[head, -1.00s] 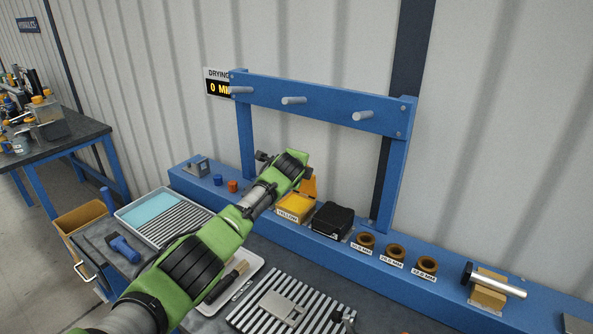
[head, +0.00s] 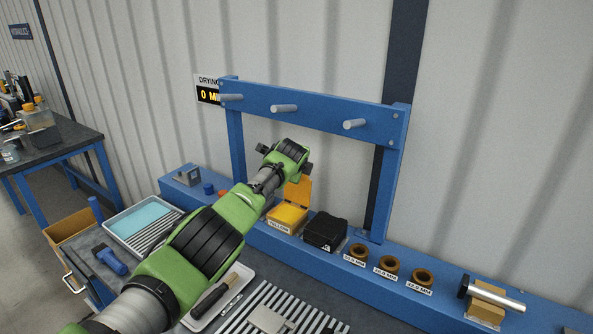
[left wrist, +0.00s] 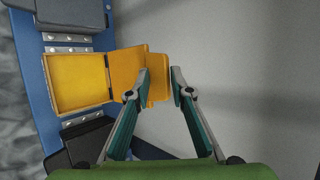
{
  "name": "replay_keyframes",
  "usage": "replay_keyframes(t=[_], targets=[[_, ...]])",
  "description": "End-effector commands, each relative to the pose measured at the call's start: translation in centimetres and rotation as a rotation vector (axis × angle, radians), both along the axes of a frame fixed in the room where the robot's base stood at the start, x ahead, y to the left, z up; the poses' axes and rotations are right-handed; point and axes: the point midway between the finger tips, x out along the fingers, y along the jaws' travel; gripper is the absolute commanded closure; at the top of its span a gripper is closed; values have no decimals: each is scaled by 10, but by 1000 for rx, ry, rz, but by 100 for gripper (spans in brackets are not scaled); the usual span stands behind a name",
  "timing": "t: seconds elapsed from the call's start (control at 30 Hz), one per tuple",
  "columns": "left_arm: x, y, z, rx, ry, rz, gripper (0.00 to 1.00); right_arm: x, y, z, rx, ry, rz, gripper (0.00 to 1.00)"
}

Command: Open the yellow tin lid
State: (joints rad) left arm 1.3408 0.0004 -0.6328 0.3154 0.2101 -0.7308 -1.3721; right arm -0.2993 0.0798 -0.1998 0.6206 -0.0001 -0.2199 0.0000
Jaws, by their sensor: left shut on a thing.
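The yellow tin (head: 287,219) sits on the blue rail with its label facing front. Its lid (head: 299,190) stands raised at the back of the tin. In the left wrist view the open tin (left wrist: 76,82) shows its yellow inside, and the lid (left wrist: 124,70) is swung away from it on the hinge side. My left gripper (left wrist: 160,84) is shut on the lid's outer part, which lies between its fingertips. In the head view my green arm hides the fingers. My right gripper is not in view.
A black box (head: 325,230) stands just right of the tin, with brown rings (head: 388,265) further along the rail. A blue frame with pegs (head: 284,108) rises behind. A white tray with a brush (head: 214,298) lies below my arm.

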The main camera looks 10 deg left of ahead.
Motion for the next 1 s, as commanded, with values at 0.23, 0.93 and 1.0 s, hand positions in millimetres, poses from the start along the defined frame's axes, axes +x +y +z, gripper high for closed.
replay_keyframes(t=[0.23, 0.93, 1.0], targets=[[-1, -1, -3, -7, 2, 2, 100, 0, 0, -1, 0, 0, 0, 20], [-1, -1, -4, -3, 5, 0, 85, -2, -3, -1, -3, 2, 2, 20], [-2, -1, -3, -3, 5, 0, 85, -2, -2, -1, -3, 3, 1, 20]])
